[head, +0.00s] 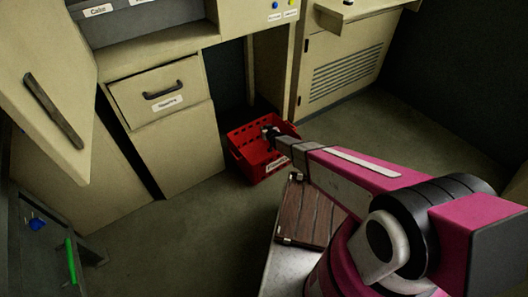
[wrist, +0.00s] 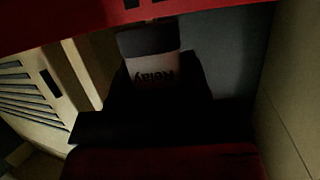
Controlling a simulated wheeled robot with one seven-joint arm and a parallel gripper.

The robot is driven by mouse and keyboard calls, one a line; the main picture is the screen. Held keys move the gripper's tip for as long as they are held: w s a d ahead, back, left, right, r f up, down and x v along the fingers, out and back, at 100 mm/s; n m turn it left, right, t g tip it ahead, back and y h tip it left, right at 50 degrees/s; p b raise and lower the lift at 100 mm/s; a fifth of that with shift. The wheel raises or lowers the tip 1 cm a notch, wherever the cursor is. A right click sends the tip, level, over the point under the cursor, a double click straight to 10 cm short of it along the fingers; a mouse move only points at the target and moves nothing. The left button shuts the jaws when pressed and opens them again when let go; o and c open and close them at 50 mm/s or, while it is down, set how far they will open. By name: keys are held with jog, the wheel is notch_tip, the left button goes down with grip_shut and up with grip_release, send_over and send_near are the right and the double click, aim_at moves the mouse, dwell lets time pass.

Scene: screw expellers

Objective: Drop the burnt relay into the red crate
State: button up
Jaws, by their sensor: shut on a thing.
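The red crate (head: 250,166) stands on the floor in the gap beside the drawer cabinet. My gripper (head: 270,132) is at the crate, over its opening as the head view shows it. In the wrist view, a block with a pale label reading "Relay" (wrist: 152,68) and a dark top is held by my gripper, which is shut on it. The fingers are lost in the dark there. A red crate wall (wrist: 60,20) runs along the top of the wrist view. Whether the relay touches the crate, and its exact height, I cannot tell.
A cabinet with a labelled drawer (head: 160,98) is left of the crate, and a vented cabinet (head: 343,66) is behind right. A brown slatted panel (head: 308,215) lies below my arm. A dark unit with a green handle (head: 71,260) is at lower left. Floor between is clear.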

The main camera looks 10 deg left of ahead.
jog(key=shift+f, duration=1.2)
jog(key=o, duration=1)
notch_tip(320, 180, up, 4)
jog(key=shift+s, duration=0.1)
jog(key=s+a+r, duration=0.1)
jog(key=s+r, duration=0.1)
jog(key=s, duration=0.1)
jog(key=s+a+r, duration=0.2)
jog(key=s, duration=0.1)
jog(key=s+a+r, duration=0.2)
jog(key=s+r, duration=0.1)
jog(key=s, duration=0.1)
jog(key=shift+s+a, duration=0.1)
jog(key=shift+a, duration=0.1)
